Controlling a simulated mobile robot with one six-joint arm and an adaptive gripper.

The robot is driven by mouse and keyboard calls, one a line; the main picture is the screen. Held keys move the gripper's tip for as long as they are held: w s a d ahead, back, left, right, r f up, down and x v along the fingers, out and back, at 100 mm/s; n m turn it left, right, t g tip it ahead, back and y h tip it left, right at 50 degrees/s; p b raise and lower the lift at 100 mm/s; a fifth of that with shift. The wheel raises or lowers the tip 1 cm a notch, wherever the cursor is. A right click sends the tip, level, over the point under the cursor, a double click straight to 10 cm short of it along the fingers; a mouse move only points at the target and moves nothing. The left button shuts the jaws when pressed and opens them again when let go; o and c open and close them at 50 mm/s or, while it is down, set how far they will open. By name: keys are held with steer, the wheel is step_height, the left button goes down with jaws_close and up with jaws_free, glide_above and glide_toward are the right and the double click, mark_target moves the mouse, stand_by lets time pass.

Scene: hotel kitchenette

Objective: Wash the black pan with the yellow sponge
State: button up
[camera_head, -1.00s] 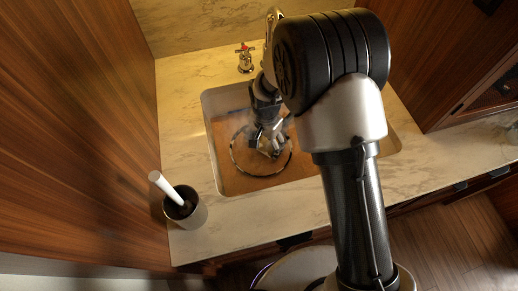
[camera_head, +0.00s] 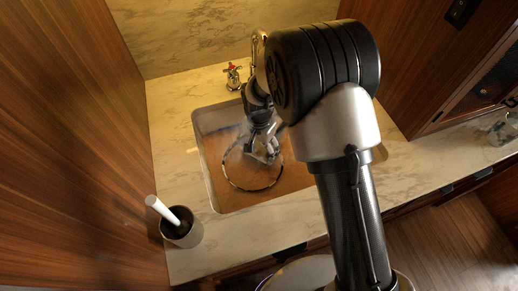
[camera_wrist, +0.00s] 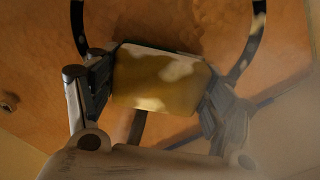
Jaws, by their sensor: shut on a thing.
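The black pan (camera_head: 252,190) lies in the sink; only its thin dark round rim stands out, with brown inside the ring like the brown around it. The rim also shows as dark arcs in the wrist view (camera_wrist: 256,35). My gripper (camera_head: 265,153) reaches down over the pan, right of its middle. In the wrist view my gripper's fingers (camera_wrist: 158,82) are shut on the yellow sponge (camera_wrist: 155,90), gripping its two sides. The sponge has whitish patches. I cannot tell whether it touches the pan. In the head view the fingers largely hide the sponge.
The sink (camera_head: 205,160) is set in a pale marble counter (camera_head: 175,115). A tap with a red-marked handle (camera_head: 232,75) stands behind it. A grey cup (camera_head: 183,230) holding a white-handled tool (camera_head: 160,211) stands front left. A wooden wall (camera_head: 75,140) rises at left. Haze hangs around the gripper.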

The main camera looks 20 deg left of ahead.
steer(key=shift+r+p, duration=2.25)
steer(key=shift+r, duration=1.5)
